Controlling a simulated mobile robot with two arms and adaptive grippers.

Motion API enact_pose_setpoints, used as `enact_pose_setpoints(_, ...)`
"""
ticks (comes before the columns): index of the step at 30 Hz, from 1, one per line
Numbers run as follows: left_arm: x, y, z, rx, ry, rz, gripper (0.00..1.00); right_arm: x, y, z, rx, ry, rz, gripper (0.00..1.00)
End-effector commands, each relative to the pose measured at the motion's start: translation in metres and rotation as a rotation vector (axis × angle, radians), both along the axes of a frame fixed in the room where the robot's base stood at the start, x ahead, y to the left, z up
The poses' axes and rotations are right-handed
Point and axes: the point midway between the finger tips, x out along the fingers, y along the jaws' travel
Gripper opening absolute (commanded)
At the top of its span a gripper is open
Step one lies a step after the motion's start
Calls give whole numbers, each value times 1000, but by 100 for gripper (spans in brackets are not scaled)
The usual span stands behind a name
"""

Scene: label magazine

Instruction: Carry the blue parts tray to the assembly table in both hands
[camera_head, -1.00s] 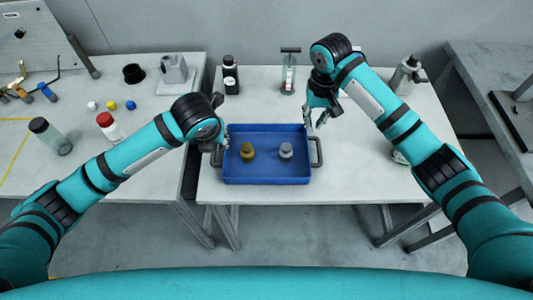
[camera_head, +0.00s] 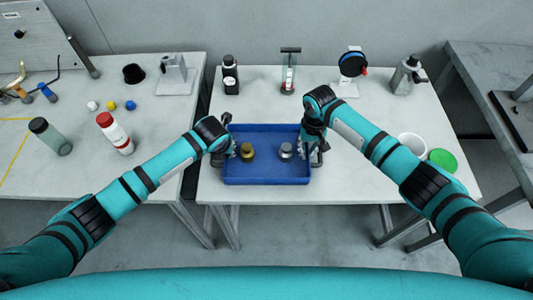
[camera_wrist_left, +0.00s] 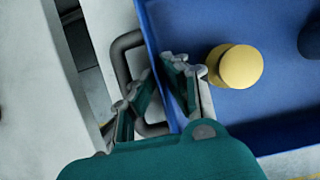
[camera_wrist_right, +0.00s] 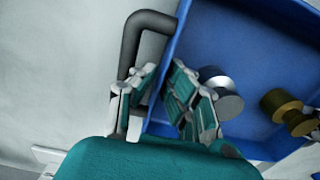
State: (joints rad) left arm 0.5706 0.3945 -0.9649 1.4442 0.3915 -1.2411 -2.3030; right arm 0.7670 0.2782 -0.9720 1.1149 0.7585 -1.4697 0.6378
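The blue parts tray (camera_head: 267,181) lies flat on a pale table and has a grey handle at each end. In it stand a brass-coloured part (camera_head: 247,151) and a grey part (camera_head: 286,151). My left gripper (camera_wrist_left: 158,70) is open at the tray's left handle (camera_wrist_left: 119,62), one finger on the handle side and one inside the wall. My right gripper (camera_wrist_right: 166,68) is open at the right handle (camera_wrist_right: 132,38), its fingers likewise on either side of the tray wall. Whether the fingers touch the tray is hidden.
Behind the tray stand a dark bottle (camera_head: 230,76), a small stand (camera_head: 289,75), a black round device (camera_head: 352,65) and a grey can (camera_head: 405,76). A white bowl (camera_head: 411,145) and green disc (camera_head: 442,160) are at right. The left table (camera_head: 70,185) holds bottles and small parts.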

Motion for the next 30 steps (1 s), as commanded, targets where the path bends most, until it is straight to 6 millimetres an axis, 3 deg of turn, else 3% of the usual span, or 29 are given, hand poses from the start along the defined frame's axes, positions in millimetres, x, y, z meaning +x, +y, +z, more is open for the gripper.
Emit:
enact_pose_setpoints(5, 0, 0, 0, 0, 0, 0, 10, 0, 0, 0, 0, 1, 0, 10)
enact_pose_setpoints(8, 0, 0, 0, 0, 0, 0, 0, 0, 0, 0, 0, 1, 0, 0)
enact_pose_setpoints(30, 1, 0, 7, -1, -3, 1, 0, 1, 0, 6, 1, -2, 0, 0)
